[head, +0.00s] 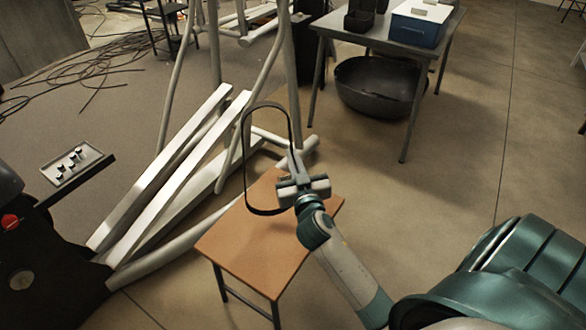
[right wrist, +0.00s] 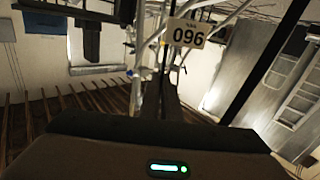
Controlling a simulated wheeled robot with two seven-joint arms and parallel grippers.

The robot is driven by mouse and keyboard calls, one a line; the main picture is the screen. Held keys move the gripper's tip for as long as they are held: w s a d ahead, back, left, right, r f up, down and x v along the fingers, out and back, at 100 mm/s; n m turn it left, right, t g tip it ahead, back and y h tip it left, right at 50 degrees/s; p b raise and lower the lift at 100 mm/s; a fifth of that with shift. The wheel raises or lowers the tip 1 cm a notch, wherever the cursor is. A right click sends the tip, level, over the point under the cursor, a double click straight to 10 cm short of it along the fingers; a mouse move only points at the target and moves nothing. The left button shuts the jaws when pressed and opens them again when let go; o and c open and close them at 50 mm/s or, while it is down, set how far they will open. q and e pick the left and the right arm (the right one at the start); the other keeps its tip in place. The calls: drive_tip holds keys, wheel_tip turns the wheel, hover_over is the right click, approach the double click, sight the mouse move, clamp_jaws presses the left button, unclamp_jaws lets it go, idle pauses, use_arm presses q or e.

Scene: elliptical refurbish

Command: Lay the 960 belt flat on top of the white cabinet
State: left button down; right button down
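The belt (head: 244,160) is a thin black loop in the head view. It stands as a tall open oval above and beside the wooden stool, at my right gripper (head: 294,160). That gripper appears shut on the loop's right side; its fingertips are small in this view. In the right wrist view, a pale tag (right wrist: 188,34) shows the number upside down, reading 960 when turned over. Dark finger parts (right wrist: 165,95) hide where the belt is gripped. My left gripper is not in view. I cannot make out a white cabinet with certainty in either view.
A wooden-topped stool (head: 260,245) stands below the belt. A machine with white rails (head: 165,165) is to the left. A grey table (head: 375,40) at the back carries a blue-and-white box (head: 418,25), with a black tub (head: 375,88) beneath.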

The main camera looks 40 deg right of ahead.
drive_tip(key=shift+f, duration=0.4)
wheel_tip(320, 180, down, 2)
drive_tip(key=shift+f+b, duration=0.1)
drive_tip(key=shift+b, duration=0.3)
drive_tip(key=shift+f, duration=0.5)
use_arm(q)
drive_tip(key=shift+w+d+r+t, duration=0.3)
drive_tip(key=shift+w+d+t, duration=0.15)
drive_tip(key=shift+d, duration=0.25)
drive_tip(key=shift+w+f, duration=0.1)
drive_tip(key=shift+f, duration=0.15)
use_arm(e)
drive_tip(key=shift+f, duration=0.1)
drive_tip(key=c, duration=2)
unclamp_jaws()
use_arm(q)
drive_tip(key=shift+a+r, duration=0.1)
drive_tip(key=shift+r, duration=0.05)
